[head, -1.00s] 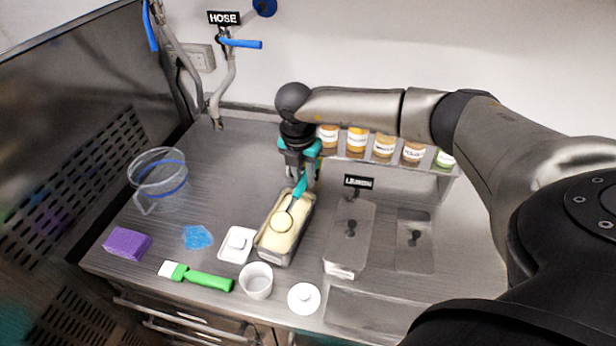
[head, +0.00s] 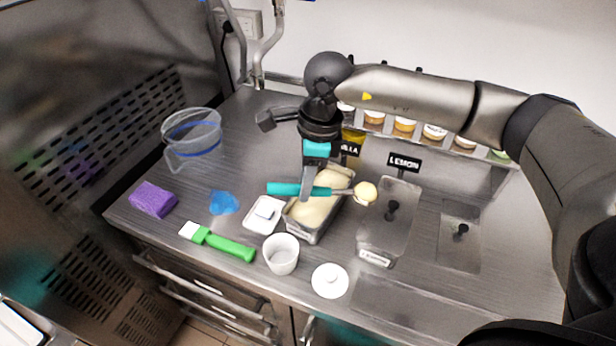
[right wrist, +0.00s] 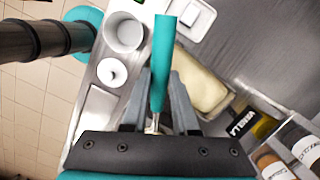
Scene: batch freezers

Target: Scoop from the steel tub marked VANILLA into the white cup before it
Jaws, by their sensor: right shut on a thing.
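My right gripper (head: 307,190) is shut on the teal handle of a scoop (head: 288,189), held roughly level above the open steel tub (head: 304,236). The scoop's head, at the right, carries a pale yellow ball (head: 366,194), near the lemon tub's back-left corner. The tub holds pale yellow ice cream; its sign (head: 350,149) is partly hidden in the head view but reads VANILLA in the right wrist view (right wrist: 242,118). The white cup (head: 281,254) stands upright before the tub and looks empty; it also shows in the right wrist view (right wrist: 124,36).
A lidded tub marked LEMON (head: 375,258) stands right of the vanilla tub. A white dish (head: 252,224) is at its left, a round white lid (head: 330,281) right of the cup.

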